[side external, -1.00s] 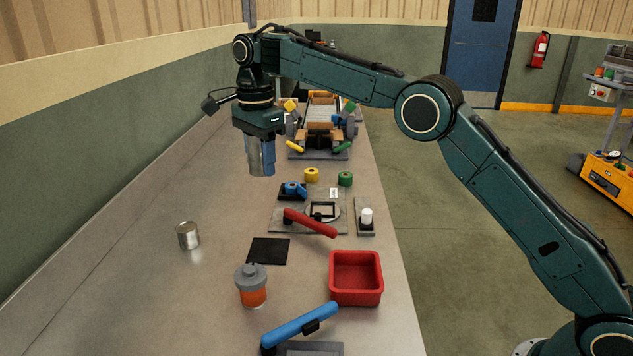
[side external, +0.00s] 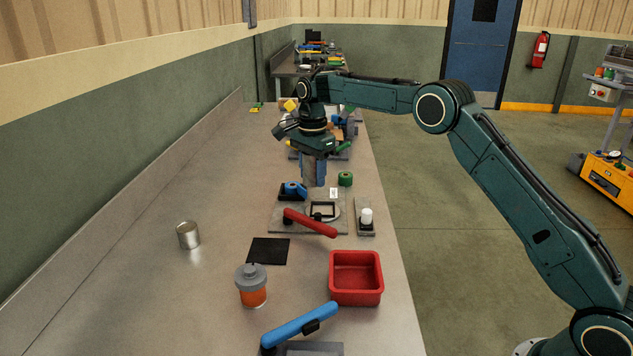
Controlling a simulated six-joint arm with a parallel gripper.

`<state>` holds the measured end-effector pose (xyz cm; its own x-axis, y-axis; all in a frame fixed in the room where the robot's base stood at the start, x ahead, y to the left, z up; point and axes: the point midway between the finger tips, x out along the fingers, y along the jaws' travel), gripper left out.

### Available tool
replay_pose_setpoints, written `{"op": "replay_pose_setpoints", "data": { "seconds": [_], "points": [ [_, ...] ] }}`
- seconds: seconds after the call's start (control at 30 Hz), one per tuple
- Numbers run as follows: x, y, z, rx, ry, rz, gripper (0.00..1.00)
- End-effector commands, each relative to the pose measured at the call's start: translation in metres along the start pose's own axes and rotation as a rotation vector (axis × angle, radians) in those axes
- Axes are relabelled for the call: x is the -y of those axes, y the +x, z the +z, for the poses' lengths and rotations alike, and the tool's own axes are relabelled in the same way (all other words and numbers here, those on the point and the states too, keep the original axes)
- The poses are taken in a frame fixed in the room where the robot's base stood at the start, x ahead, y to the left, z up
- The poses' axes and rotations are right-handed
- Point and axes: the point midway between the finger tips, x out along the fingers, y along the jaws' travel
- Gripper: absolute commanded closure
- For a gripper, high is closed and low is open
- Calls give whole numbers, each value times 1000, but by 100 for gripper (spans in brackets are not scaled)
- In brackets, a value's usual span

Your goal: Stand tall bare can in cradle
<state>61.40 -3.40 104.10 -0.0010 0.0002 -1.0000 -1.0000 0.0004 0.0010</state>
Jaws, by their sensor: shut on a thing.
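My gripper (side external: 314,178) points down and is shut on a tall bare can (side external: 308,168). The can is grey metal, upright, and partly hidden by the gripper's blue finger. It appears held above the back of a grey fixture plate (side external: 340,226). A square black frame on a pale round disc (side external: 323,211), likely the cradle, sits on that plate. The frame looks empty, and a red lever (side external: 310,222) crosses in front of it. The can's bottom appears apart from the frame, but the exact gap is hard to tell.
A shorter silver can (side external: 188,235) stands at left. A blue clamp (side external: 293,189), green ring (side external: 345,179) and white-topped post (side external: 366,216) surround the fixture. A black mat (side external: 268,251), orange jar (side external: 252,286), red bin (side external: 356,278) and blue lever (side external: 300,325) lie nearer. The left bench is mostly clear.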

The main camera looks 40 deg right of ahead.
Motion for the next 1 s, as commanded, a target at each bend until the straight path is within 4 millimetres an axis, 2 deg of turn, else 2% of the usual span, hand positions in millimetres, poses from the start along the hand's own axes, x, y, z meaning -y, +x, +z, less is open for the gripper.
{"op": "replay_pose_setpoints", "data": {
  "seconds": [0.1,0.23,0.67,1.0],
  "points": [
    [-1,11,-20,0,2,0,84],
    [-2,17,-32,0,0,-2,84],
    [-2,23,-34,0,-1,-1,84],
    [-2,43,-34,0,-1,0,84]
  ]
}}
